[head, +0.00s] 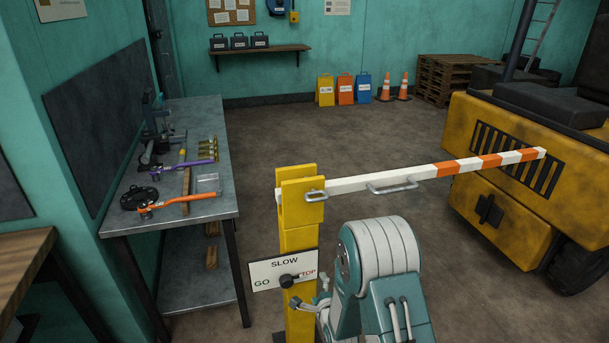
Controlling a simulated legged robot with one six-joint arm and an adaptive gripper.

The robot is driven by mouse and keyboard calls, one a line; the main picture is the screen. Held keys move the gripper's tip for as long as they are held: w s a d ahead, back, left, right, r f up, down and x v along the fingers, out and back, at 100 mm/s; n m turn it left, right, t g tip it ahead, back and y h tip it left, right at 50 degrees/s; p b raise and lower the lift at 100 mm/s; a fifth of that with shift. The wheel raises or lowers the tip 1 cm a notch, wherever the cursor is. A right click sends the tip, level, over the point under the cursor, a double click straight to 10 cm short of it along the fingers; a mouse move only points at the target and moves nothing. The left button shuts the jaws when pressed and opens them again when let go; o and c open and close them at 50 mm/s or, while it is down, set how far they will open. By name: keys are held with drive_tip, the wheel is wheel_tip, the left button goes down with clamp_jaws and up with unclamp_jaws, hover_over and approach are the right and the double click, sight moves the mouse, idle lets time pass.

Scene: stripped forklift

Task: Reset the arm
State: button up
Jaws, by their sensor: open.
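My arm (385,262) rises at the bottom centre of the head view, folded, with a rounded pale link on top. My gripper (310,290) shows partly to the left of it, its grey fingers apart and nothing seen between them. It is close to a black knob (289,281) on a white sign reading SLOW, GO and STOP (268,270). I cannot tell whether it touches the knob. The sign is on a yellow post (299,240). The rest of the gripper is hidden behind my arm.
A white and orange barrier bar (400,175) with grey handles extends right from the post, level with a yellow forklift (500,180). A metal workbench (215,207) with tools stands at left. Floor behind is clear up to coloured signs, orange cones (404,88) and pallets (445,80).

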drive_tip(key=s+d+r+n+g+h, duration=0.1)
drive_tip(key=s+d+r+n, duration=0.15)
drive_tip(key=r, duration=0.45)
drive_tip(key=s+d+r+n+g, duration=0.2)
drive_tip(key=r+n, duration=0.2)
drive_tip(key=r, duration=0.3)
drive_tip(key=s+d+r+n+g+h, duration=0.1)
drive_tip(key=s+d+r+n, duration=0.15)
drive_tip(key=r, duration=0.45)
drive_tip(key=s+d+r+n+g, duration=0.1)
drive_tip(key=s+r+n, duration=0.2)
drive_tip(key=s, duration=0.6)
drive_tip(key=s+d+r+n+g, duration=0.2)
drive_tip(key=s+r+n, duration=0.1)
drive_tip(key=s, duration=0.5)
drive_tip(key=s+d+r+n+g+h, duration=0.1)
drive_tip(key=s+r+n, duration=0.2)
drive_tip(key=s, duration=0.6)
drive_tip(key=shift+s+d+r+n+g, duration=0.15)
drive_tip(key=shift+s+n+g, duration=0.2)
drive_tip(key=shift+n, duration=0.35)
